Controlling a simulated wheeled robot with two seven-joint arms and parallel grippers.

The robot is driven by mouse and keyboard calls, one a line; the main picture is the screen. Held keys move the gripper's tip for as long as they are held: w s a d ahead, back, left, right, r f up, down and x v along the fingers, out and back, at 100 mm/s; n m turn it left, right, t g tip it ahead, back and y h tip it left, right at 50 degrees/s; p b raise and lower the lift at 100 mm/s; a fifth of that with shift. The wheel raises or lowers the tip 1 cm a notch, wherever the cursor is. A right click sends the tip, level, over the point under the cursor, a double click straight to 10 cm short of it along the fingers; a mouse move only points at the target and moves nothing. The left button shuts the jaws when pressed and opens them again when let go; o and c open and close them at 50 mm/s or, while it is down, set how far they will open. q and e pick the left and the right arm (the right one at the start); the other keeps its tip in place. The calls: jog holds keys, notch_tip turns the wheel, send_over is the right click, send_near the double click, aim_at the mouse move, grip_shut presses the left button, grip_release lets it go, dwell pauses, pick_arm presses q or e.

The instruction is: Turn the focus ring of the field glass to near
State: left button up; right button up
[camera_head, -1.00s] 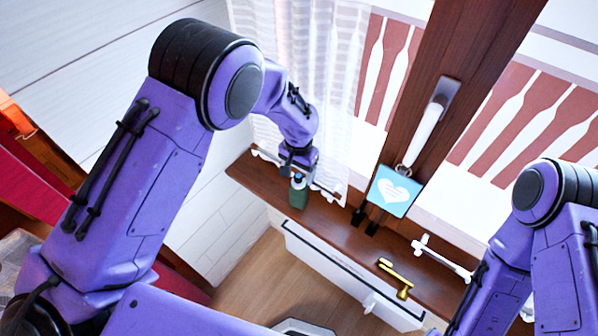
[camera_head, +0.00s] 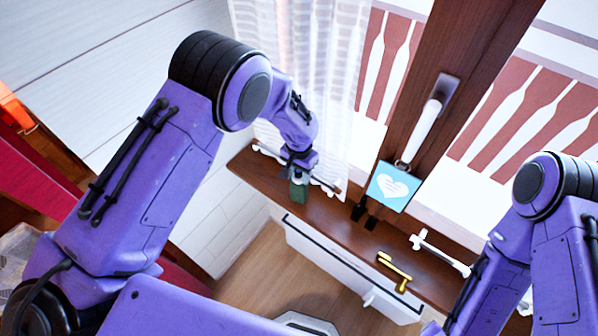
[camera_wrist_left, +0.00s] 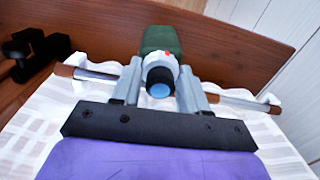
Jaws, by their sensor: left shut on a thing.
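The field glass (camera_head: 299,193) stands upright on the wooden window sill in the head view, a small dark green body. In the left wrist view its green body (camera_wrist_left: 161,40) lies beyond a pale grey ring (camera_wrist_left: 155,62) with a red mark and a black eyepiece (camera_wrist_left: 160,77) with a blue lens. My left gripper (camera_head: 298,174) is over its top, and in the left wrist view the gripper (camera_wrist_left: 160,72) has its fingers on either side of the ring, shut on it. The ring's sides are partly hidden by the fingers. My right gripper is out of view.
A curtain rod with white ends (camera_wrist_left: 240,102) lies behind the field glass, by a white lace curtain (camera_head: 300,60). A blue heart plaque (camera_head: 393,187), black hooks (camera_head: 365,212), a brass handle (camera_head: 395,271) and a white fitting (camera_head: 440,252) are to the right along the sill (camera_head: 335,215).

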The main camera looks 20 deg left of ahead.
pick_arm(q)
jog(key=shift+m, duration=2.4)
jog(key=o, duration=1.1)
